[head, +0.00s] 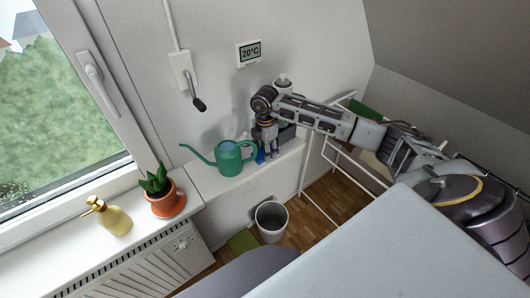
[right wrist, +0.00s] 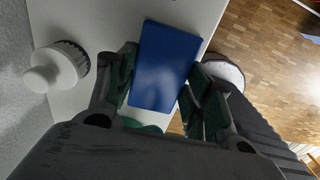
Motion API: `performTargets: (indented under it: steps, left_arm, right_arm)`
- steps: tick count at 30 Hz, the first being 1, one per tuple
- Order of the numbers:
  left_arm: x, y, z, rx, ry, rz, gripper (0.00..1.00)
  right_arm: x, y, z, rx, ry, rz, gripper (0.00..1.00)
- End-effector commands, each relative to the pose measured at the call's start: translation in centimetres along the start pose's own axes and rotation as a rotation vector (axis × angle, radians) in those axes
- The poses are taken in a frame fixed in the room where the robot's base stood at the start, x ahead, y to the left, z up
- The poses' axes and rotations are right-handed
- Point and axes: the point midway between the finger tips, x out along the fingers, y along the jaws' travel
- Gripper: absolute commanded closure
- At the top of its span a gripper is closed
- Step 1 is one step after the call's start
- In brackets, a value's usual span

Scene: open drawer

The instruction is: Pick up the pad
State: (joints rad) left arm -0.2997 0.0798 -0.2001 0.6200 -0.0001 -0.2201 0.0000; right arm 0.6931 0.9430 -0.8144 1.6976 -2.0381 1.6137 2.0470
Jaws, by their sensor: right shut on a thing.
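The blue pad (right wrist: 166,66) is a flat rectangle that shows between the two fingers of my right gripper (right wrist: 160,85) in the right wrist view. The fingers are shut on its two side edges. In the head view my right gripper (head: 267,148) points down at the white ledge, just right of the green watering can (head: 230,158). Only a small blue bit of the pad (head: 261,156) shows there, beside the fingers. I cannot tell whether the pad touches the ledge. My left gripper is not in view.
The white ledge (head: 205,178) runs along the wall. A white round-capped object (right wrist: 55,68) is near the fingers. A plant pot (head: 166,200) and yellow bottle (head: 109,217) stand left. A bin (head: 271,222) is below.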

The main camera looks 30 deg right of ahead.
Motion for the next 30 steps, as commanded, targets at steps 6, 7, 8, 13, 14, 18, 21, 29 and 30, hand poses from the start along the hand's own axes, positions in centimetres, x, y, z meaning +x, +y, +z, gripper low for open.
performTargets:
  steps: [6, 7, 8, 13, 14, 18, 21, 29, 30]
  left_arm:
    - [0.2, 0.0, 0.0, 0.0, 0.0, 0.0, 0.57]
    - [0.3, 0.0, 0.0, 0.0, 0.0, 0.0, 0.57]
    - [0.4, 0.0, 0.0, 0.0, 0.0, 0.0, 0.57]
    - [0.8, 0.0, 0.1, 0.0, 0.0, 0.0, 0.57]
    - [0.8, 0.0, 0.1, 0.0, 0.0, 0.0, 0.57]
    - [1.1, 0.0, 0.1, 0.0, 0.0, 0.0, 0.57]
    - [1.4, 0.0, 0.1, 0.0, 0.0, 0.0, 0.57]
    - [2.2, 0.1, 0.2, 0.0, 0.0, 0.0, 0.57]
    - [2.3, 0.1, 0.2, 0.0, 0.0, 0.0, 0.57]
  right_arm:
    - [-0.5, 0.1, 0.0, 0.0, 0.001, 0.002, 0.73]
    - [-0.6, 0.1, 0.0, 0.0, 0.001, 0.002, 0.73]
    - [-0.8, 0.1, 0.0, 0.0, 0.001, 0.002, 0.73]
    - [-1.4, -0.6, 0.1, -0.001, -0.001, -0.001, 0.73]
    - [-1.4, -0.8, 0.1, -0.001, -0.001, 0.0, 0.73]
    - [-1.4, -2.2, 0.1, 0.0, -0.001, -0.001, 0.73]
    - [-1.3, -3.4, 0.1, -0.001, -0.002, -0.001, 0.73]
    - [-1.3, -6.6, 0.1, 0.0, -0.003, 0.0, 0.73]
    - [-1.3, -7.1, 0.1, 0.0, -0.003, -0.001, 0.73]
